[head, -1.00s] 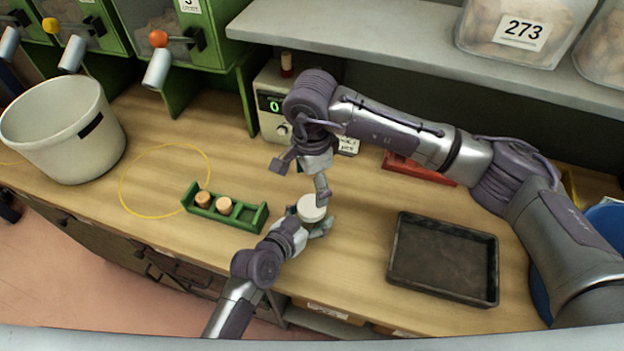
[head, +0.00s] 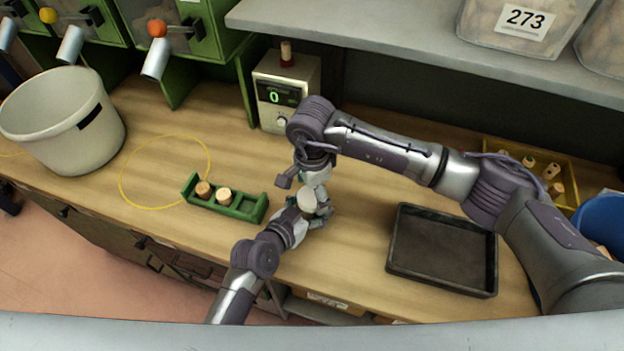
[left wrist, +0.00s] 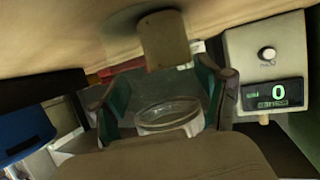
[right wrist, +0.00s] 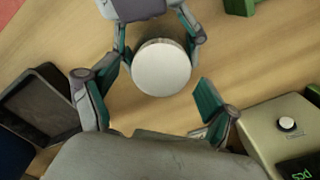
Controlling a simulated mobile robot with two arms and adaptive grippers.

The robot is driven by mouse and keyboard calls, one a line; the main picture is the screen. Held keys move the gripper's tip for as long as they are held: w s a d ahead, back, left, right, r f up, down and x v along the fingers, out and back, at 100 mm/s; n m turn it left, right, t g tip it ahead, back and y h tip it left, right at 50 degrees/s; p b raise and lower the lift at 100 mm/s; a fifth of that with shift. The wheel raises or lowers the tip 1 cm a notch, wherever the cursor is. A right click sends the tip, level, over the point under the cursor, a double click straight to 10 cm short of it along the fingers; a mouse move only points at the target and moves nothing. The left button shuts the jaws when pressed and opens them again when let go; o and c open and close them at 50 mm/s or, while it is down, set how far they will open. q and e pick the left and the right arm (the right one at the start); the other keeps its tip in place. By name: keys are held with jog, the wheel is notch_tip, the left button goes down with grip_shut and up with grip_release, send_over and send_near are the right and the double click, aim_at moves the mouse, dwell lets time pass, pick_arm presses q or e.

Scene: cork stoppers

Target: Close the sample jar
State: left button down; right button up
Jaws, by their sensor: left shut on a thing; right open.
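My left gripper (left wrist: 162,98) is shut on the clear sample jar (left wrist: 168,116) and holds it upright at the counter. A tan cork (left wrist: 164,42) shows in the left wrist view beyond the jar's rim, seemingly inside the glass. A pale round top, which looks like the lid (right wrist: 161,67), lies over the jar between my left fingers in the right wrist view. It also shows in the head view (head: 307,200), partly covered. My right gripper (right wrist: 150,106) is open and empty, pointing down just above this top, not closed on it. Whether the top is tight cannot be told.
A green rack (head: 247,207) with two corks stands left of the jar. A scale (head: 284,92) reading 0 is behind. A dark tray (head: 442,282) lies to the right, a yellow crate (head: 572,165) of corks behind it. A white bucket (head: 50,130) stands far left.

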jog(key=shift+f, duration=0.45)
jog(key=c, duration=1.2)
jog(key=m, duration=0.3)
jog(key=shift+m, duration=0.4)
jog(key=m, duration=0.4)
jog(key=shift+s+m, duration=0.1)
jog(key=shift+m, duration=0.2)
jog(key=o, duration=1.3)
jog(key=shift+o, duration=0.2)
jog(key=shift+a, duration=0.1)
